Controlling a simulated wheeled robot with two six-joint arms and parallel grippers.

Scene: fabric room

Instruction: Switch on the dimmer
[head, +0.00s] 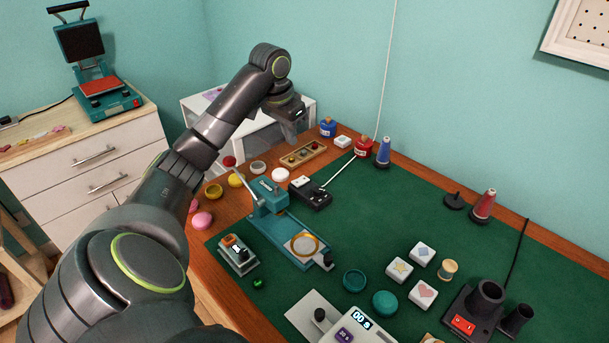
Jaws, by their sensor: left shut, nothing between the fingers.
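A small black box with white parts on top (310,192) lies at the back left of the green mat. A white cord runs to it, so it looks like the dimmer. I cannot tell whether it is on. My left gripper (293,138) is shut and empty. It points down near the back left of the table, beyond the black box in the picture and apart from it. Its fingertips are small and partly blurred against the white stand. My right gripper is not in view.
A teal press (283,225) stands just in front of the black box. A grey box with an orange button (237,254) is left of it. A wooden tray (304,154), a red bottle (363,147) and a blue bottle (328,128) stand behind. The mat's middle (370,220) is clear.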

